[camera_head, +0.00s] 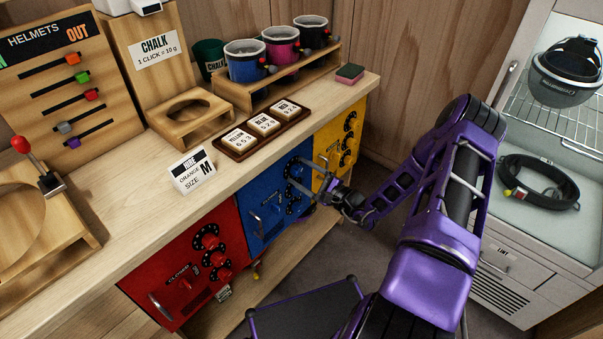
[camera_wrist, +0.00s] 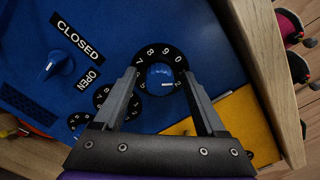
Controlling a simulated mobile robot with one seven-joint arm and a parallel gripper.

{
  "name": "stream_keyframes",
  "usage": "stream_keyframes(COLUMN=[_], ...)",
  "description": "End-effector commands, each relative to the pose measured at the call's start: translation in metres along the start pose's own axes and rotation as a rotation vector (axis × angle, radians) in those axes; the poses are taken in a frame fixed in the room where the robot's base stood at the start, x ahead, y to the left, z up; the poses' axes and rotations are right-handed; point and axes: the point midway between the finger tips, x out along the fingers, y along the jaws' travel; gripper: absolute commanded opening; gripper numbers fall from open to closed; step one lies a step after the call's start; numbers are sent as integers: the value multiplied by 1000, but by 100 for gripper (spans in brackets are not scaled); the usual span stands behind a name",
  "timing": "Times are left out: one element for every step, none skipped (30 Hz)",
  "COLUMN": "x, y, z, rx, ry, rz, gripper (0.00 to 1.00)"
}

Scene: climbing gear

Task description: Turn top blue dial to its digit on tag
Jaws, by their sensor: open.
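The blue locker door (camera_head: 262,208) is under the counter, between the red and yellow doors. Its top blue dial (camera_wrist: 160,77) is a round knob in a black ring with white digits. In the wrist view it lies between the two fingertips of my gripper (camera_wrist: 159,80), which is open around it. I cannot tell whether the fingers touch it. Part of the ring is hidden behind the fingers. The lower dials (camera_wrist: 104,95) are partly covered by my left finger. The blue tag (camera_head: 264,124) lies on the brown tray; its digits are too small to read surely.
The blue door's lever (camera_wrist: 55,66) sits beside CLOSED and OPEN labels. The yellow door (camera_head: 340,145) is close on the right, the red door (camera_head: 190,265) on the left. The wooden counter edge (camera_wrist: 262,70) runs just above the dials.

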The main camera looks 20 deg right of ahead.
Motion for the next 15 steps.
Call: stream_keyframes(x=[0,0,0,0,0,0,0,0,0,0,0,0,0,0,-1], y=[0,0,0,0,0,0,0,0,0,0,0,0,0,0,0], z=[0,0,0,0,0,0,0,0,0,0,0,0,0,0,0], rx=[0,0,0,0,0,0,0,0,0,0,0,0,0,0,0], ry=[0,0,0,0,0,0,0,0,0,0,0,0,0,0,0], rz=[0,0,0,0,0,0,0,0,0,0,0,0,0,0,0], gripper=[73,71,64,59,53,46,41,35,28,23,17,10,5,0,0])
